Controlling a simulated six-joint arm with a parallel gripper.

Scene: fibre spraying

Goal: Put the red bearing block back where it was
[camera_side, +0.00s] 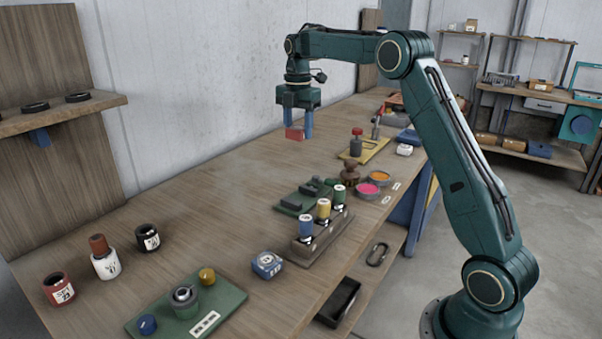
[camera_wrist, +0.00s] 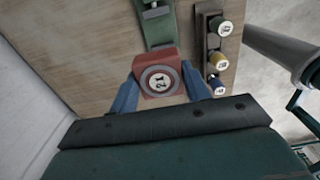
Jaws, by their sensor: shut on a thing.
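My gripper (camera_side: 308,128) is shut on the red bearing block (camera_side: 294,134) and holds it in the air above the far part of the bench. In the wrist view the red block (camera_wrist: 148,66) sits between the blue fingers, with a round face marked 21 turned to the camera. A green plate (camera_side: 307,195) with dark raised parts lies on the bench below and nearer the side camera. In the wrist view this green plate (camera_wrist: 159,30) shows just beyond the block, partly covered by it. Which spot the block came from cannot be told.
A rack (camera_side: 318,243) with several labelled spools stands beside the green plate. A brown knobbed item (camera_side: 349,173), pink and orange dishes (camera_side: 368,190) and a yellow plate (camera_side: 366,150) stand close by. The bench's left middle (camera_side: 190,200) is clear; a wall runs behind.

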